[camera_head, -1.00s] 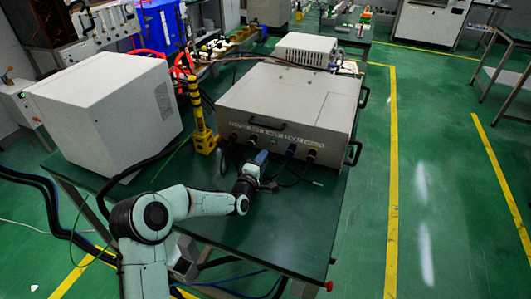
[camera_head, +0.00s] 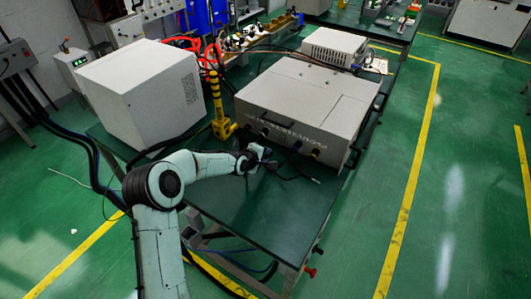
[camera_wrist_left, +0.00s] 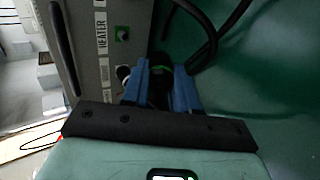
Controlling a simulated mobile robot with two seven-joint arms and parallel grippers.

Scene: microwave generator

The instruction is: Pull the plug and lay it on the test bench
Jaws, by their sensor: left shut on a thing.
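My left gripper (camera_head: 267,153) is in front of the connector panel of the grey generator box (camera_head: 310,88). The panel, with a label reading HEATER, stands just left of the fingers. The arm hides part of the panel in the head view, and I cannot tell whether the plug is clear of its socket. The dark green test bench (camera_head: 250,205) has bare surface in front of the box. My right gripper is not in view.
A white box (camera_head: 135,88) stands at the bench's left, with a yellow post (camera_head: 220,110) between it and the generator. Black cables (camera_head: 290,170) hang from the panel onto the bench near my gripper. The bench front is clear.

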